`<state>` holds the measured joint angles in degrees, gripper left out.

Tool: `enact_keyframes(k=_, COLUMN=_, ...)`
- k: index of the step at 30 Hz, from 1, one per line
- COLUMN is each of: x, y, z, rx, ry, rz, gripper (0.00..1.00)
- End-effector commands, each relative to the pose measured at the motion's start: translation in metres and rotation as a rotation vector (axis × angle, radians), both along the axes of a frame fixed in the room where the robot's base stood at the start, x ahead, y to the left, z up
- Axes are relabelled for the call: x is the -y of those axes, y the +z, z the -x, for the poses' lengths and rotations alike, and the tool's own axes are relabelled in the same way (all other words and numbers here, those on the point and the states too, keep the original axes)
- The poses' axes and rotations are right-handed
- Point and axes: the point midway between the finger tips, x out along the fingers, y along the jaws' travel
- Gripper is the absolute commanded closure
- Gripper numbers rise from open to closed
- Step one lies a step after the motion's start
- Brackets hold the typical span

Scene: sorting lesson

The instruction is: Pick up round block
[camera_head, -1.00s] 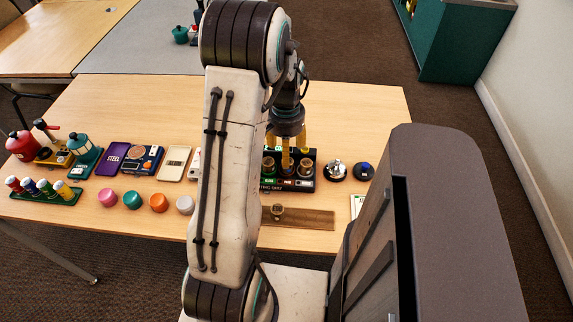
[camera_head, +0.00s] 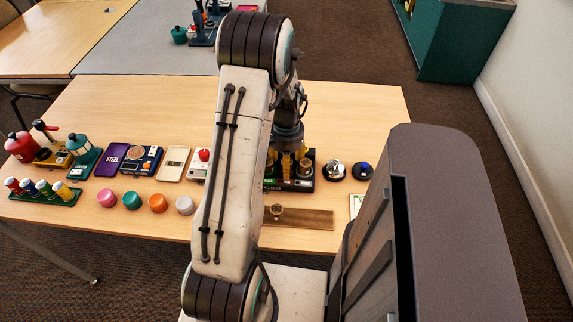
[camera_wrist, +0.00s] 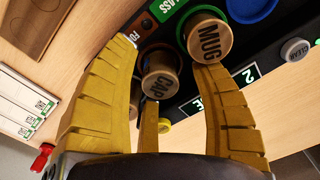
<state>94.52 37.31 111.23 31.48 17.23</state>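The right fingertip is close to the lower edge of the "MUG" block. I cannot tell whether any finger touches a block. In the head view the black board (camera_head: 292,187) lies below my wrist, and my arm hides its left part.
A wooden strip (camera_head: 310,218) lies in front of the board. Black round pieces (camera_head: 335,171) stand to its right. Coloured round pieces (camera_head: 132,200), a bottle rack (camera_head: 48,195) and several devices stand to the left. The table's back half (camera_head: 150,100) is clear.

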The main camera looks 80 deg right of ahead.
Motion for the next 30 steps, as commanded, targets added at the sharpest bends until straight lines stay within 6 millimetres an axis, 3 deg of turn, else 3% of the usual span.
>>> enact_keyframes(k=15, x=0.0001, y=0.0003, z=0.0, rx=0.0, ry=0.0, rz=0.0, gripper=0.88)
enact_keyframes(k=30, x=0.0007, y=0.0056, z=0.0001, rx=0.0, ry=0.0, rz=0.002, gripper=0.88)
